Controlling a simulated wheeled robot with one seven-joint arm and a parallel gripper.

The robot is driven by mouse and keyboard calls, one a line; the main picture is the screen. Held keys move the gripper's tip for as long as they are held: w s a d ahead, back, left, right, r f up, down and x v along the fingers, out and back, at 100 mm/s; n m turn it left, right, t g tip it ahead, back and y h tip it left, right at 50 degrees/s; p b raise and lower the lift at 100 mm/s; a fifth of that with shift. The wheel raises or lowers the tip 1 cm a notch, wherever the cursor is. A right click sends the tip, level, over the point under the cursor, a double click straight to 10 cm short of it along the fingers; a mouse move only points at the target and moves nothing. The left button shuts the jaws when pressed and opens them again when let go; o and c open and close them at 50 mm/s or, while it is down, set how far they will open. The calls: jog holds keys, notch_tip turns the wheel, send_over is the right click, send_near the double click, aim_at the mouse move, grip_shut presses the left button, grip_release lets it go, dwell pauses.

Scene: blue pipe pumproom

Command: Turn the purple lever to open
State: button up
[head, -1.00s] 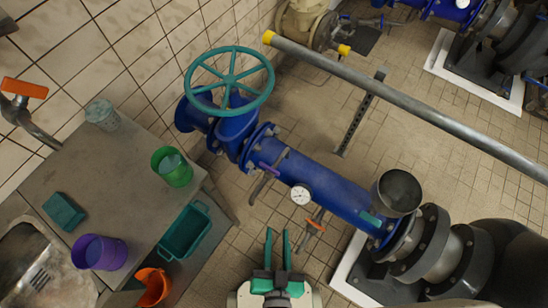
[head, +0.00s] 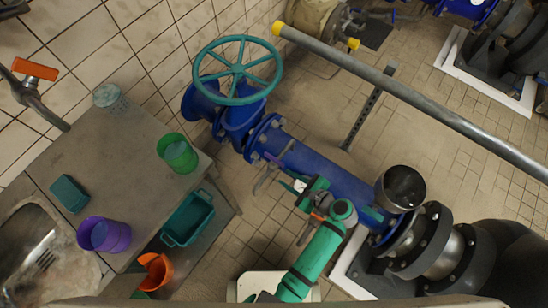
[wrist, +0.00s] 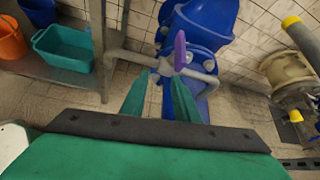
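The purple lever (head: 272,160) sits on a small grey branch pipe at the side of the blue pipe (head: 320,170), below the teal handwheel. In the wrist view, the purple lever (wrist: 180,50) stands upright above the pipe fitting, ahead of the fingertips and slightly right of the midline between them. My gripper (head: 289,185) is over the near side of the blue pipe, a short way right of the lever. The wrist view shows my gripper (wrist: 161,85) open, with two green fingers apart and nothing between them. The lever is not touched.
A teal handwheel (head: 237,69) tops the valve. An orange-handled part (head: 318,216) is partly hidden beneath my arm. A long grey rail (head: 400,88) crosses beyond the pipe. The bench (head: 120,165) at left holds cups and a teal box. A teal tray (head: 188,218) sits below it.

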aim_at(276, 159)
notch_tip(276, 159, up, 5)
jog(key=w+d+m+y, duration=0.1)
jog(key=w+d+y, duration=0.1)
jog(key=y, duration=0.1)
jog(key=x, duration=1)
jog(key=shift+w+d+f, duration=0.1)
jog(key=shift+w+f, duration=0.1)
jog(key=shift+w, duration=0.1)
grip_shut()
